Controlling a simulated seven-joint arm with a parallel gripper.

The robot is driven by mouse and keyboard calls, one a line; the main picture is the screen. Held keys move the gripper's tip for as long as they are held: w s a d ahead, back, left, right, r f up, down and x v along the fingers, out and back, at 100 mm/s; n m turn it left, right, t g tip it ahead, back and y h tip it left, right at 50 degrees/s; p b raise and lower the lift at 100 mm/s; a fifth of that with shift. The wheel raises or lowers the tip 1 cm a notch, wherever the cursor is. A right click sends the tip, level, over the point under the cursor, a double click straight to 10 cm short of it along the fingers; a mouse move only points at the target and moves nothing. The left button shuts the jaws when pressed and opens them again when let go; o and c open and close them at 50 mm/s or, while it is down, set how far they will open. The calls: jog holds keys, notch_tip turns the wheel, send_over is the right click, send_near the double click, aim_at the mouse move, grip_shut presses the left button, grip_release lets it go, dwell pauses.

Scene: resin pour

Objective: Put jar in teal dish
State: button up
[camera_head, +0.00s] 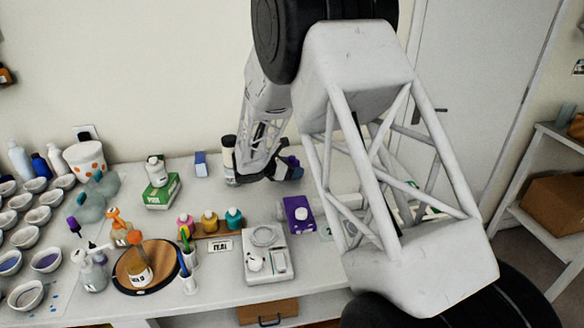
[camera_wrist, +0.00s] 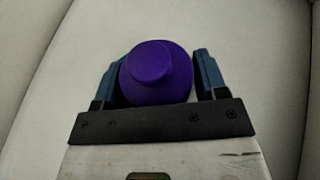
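My gripper (camera_wrist: 155,68) has two blue fingers on either side of a round purple piece (camera_wrist: 156,72) with a raised knob, which looks like the top of the jar. The fingers appear closed against its sides; its lower part is hidden. In the head view my gripper (camera_head: 290,170) is above the back middle of the table, with a bit of purple showing at its end. A teal dish cannot be made out clearly. A grey-teal shape (camera_head: 95,207) lies at the left, below a white pot with orange spots.
Several small white bowls (camera_head: 25,235) fill the left side. A white scale (camera_head: 253,272), a purple box (camera_head: 293,210) and a green box (camera_head: 160,196) stand on the table. My arm hides its right side.

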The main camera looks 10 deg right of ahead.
jog(key=o, duration=0.4)
jog(key=shift+r, duration=0.1)
jog(key=shift+s+a+r, duration=0.1)
jog(key=shift+a+r, duration=0.05)
jog(key=shift+r, duration=0.15)
jog(key=v, duration=1.1)
jog(key=shift+s+a+r, duration=0.15)
jog(key=shift+a, duration=0.1)
jog(key=shift+d, duration=0.1)
